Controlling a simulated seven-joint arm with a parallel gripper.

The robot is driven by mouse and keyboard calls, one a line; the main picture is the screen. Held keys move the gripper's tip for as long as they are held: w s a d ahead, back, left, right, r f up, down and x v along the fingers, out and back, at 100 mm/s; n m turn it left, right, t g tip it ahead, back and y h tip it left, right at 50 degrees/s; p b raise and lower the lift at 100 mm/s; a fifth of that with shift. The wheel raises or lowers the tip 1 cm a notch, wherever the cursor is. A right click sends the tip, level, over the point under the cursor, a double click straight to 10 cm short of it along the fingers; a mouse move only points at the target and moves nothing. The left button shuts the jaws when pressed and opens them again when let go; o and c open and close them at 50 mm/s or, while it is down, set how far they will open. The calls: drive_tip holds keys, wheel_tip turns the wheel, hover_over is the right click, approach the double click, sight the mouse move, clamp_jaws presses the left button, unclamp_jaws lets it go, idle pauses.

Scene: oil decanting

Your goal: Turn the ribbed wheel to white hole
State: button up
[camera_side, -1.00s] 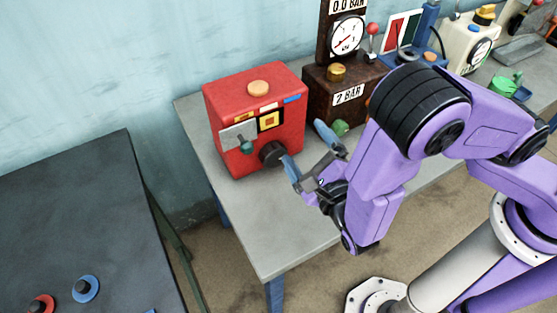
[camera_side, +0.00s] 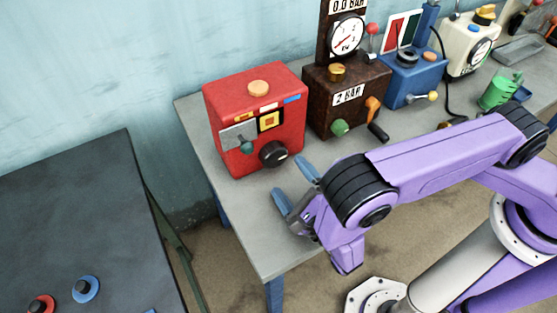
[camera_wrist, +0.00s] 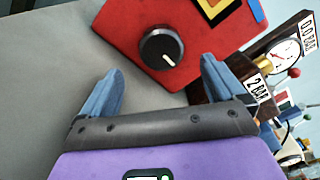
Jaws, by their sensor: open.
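A round black knob (camera_side: 273,154) with a rough-looking rim is on the front of a red box (camera_side: 226,99); I take it for the ribbed wheel. In the wrist view, the knob (camera_wrist: 161,47) has a short white line pointing to the lower right. I cannot make out a white hole around it. My gripper (camera_side: 290,178) is open and empty, in front of and below the knob, apart from it. In the wrist view, its blue fingers (camera_wrist: 160,70) are spread to either side, with the knob beyond and between them.
The red box also bears a green knob (camera_side: 247,148) on a grey plate and an orange top button (camera_side: 259,88). A brown box (camera_side: 345,74) with a gauge and orange lever stands to its right. Bare grey tabletop (camera_side: 250,220) lies in front.

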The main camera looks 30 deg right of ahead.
sight(277, 160)
drive_tip(key=shift+w+r, duration=0.1)
drive_tip(key=shift+w, duration=3.1)
drive_tip(key=c, duration=1)
